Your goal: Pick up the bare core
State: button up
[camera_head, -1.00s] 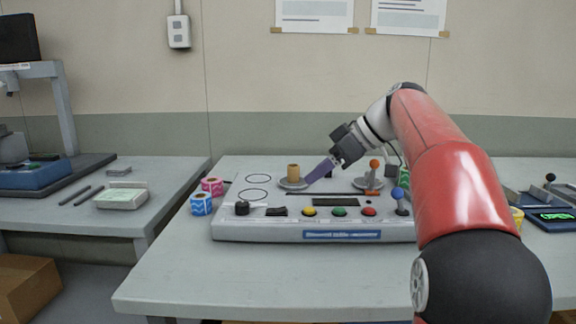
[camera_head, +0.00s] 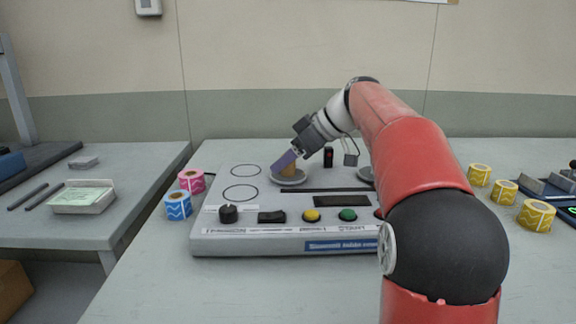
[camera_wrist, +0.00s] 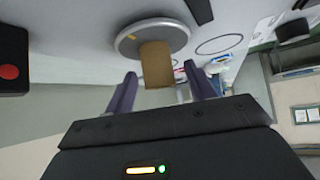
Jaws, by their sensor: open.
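The bare core (camera_head: 289,168) is a small tan cylinder standing upright on a round grey spindle plate (camera_head: 289,180) on the rewinder. In the head view it is partly hidden behind the purple fingers of my gripper (camera_head: 284,160). The wrist view shows the core (camera_wrist: 156,66) between the two open purple fingers (camera_wrist: 160,90), with a gap on each side. The grey plate (camera_wrist: 128,44) lies beyond the core there. I cannot see either finger touching the core.
The rewinder (camera_head: 220,244) has a black knob (camera_head: 228,214) and coloured buttons along its front. Pink (camera_head: 191,180) and blue (camera_head: 178,206) rolls stand at its left, several yellow rolls (camera_head: 537,216) at the right. The table front (camera_head: 150,290) is clear.

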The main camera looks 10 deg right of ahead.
jog(key=shift+x, duration=0.8)
jog(key=shift+c, duration=0.4)
jog(key=c, duration=0.9)
jog(key=shift+c, duration=0.2)
jog(key=shift+r, duration=0.15)
